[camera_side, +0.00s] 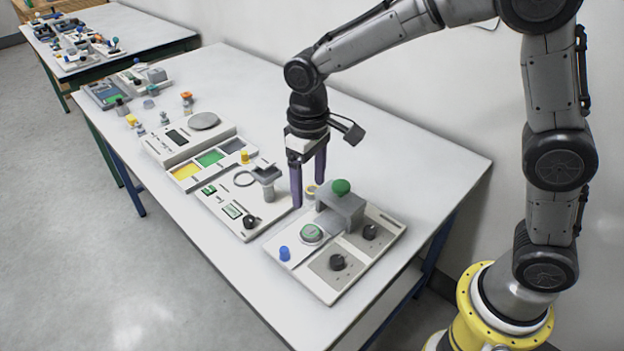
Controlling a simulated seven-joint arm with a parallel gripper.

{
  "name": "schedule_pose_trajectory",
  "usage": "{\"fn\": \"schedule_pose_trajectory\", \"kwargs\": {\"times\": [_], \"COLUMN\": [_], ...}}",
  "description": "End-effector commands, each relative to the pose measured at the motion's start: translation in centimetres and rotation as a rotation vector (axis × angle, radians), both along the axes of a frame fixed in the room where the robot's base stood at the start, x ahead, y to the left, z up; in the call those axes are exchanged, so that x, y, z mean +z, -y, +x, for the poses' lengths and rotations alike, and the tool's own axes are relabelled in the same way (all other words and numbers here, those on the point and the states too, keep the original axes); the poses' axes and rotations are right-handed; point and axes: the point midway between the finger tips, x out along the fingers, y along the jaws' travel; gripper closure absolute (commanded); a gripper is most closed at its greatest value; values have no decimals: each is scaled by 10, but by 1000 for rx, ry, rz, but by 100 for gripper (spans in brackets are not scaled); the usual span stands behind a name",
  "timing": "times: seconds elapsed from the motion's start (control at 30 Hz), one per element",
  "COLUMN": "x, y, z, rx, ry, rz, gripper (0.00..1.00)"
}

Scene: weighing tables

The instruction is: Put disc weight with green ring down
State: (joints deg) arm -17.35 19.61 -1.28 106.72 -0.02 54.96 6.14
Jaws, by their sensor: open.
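A low round disc with a green ring (311,233) sits on the front white panel (290,262), left of a grey block. It looks like the disc weight, but at this size I cannot be sure. My gripper (308,195) points down just behind this panel, with its two dark purple fingers apart. A small piece with a yellow ring (311,190) shows between or behind the fingertips; I cannot tell whether they touch it. The green-ringed disc is apart from the fingers, nearer the camera.
The grey block (345,207) with a green knob (341,187) stands close right of my gripper. A blue knob (284,253) and black knobs are on the front panel. Another panel (222,212) lies to the left. The white table (420,160) is clear at right.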

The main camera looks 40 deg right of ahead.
Motion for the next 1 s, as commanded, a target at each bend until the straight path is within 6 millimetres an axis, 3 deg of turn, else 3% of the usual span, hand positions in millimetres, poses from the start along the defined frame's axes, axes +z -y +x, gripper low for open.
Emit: {"fn": "schedule_pose_trajectory", "kwargs": {"times": [0.27, 0.43, 0.7, 1.0], "x": [9, 39, 93, 104], "y": [2, 24, 75, 110], "z": [-2, -23, -98, -185], "rx": [-3, -29, -95, -164], "ry": [9, 68, 234, 411], "rz": [3, 20, 48, 54], "gripper": [22, 22, 22, 22]}}
